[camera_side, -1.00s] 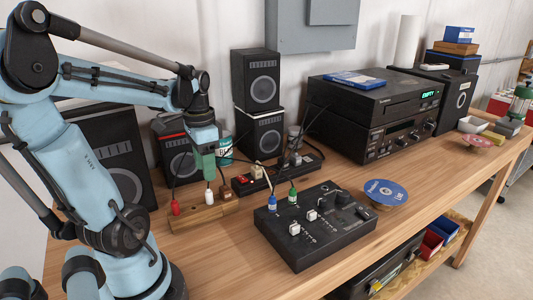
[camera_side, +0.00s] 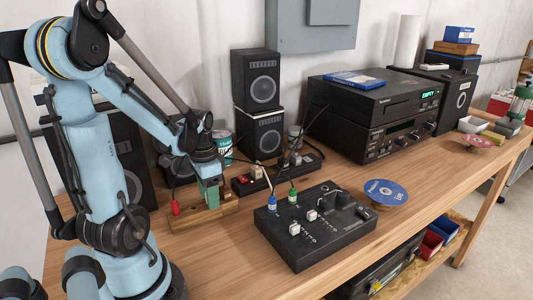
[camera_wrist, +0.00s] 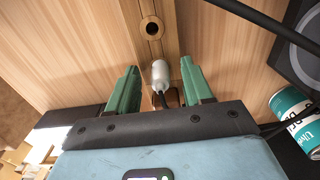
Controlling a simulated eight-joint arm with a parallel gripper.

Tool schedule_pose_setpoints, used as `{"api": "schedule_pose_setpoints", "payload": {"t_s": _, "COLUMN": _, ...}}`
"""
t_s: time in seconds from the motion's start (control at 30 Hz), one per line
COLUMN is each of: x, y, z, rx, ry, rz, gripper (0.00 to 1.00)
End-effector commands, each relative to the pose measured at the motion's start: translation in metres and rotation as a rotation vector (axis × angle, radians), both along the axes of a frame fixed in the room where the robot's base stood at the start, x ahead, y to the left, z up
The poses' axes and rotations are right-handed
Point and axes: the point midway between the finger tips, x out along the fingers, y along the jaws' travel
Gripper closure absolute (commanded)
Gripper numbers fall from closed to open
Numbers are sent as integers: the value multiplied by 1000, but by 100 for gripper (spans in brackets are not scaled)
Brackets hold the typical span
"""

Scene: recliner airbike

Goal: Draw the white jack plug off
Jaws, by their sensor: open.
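The white jack plug (camera_wrist: 160,72) stands in the wooden block (camera_side: 194,218), its dark cable running back toward my wrist. In the wrist view it lies between the two green fingers of my gripper (camera_wrist: 159,69), with a gap on each side. My gripper (camera_side: 211,193) is open and down at the block in the side view, where its fingers hide the white plug. An empty round hole (camera_wrist: 151,28) shows in the block ahead of the plug.
A red plug (camera_side: 175,208) stands at the block's left end. A power strip (camera_side: 279,174), a teal can (camera_side: 222,145) and a black mixer (camera_side: 316,222) with blue and green plugs are close by. Speakers stand behind. Bare wood lies in front.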

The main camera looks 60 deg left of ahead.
Motion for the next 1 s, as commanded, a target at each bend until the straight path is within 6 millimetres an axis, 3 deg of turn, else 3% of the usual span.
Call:
{"api": "schedule_pose_setpoints", "payload": {"t_s": 0.2, "x": 0, "y": 0, "z": 0, "rx": 0, "ry": 0, "rz": 0, "gripper": 52}}
{"api": "schedule_pose_setpoints", "payload": {"t_s": 0.5, "x": 0, "y": 0, "z": 0, "rx": 0, "ry": 0, "rz": 0, "gripper": 98}}
{"api": "schedule_pose_setpoints", "payload": {"t_s": 1.0, "x": 0, "y": 0, "z": 4, "rx": 0, "ry": 0, "rz": 0, "gripper": 100}}
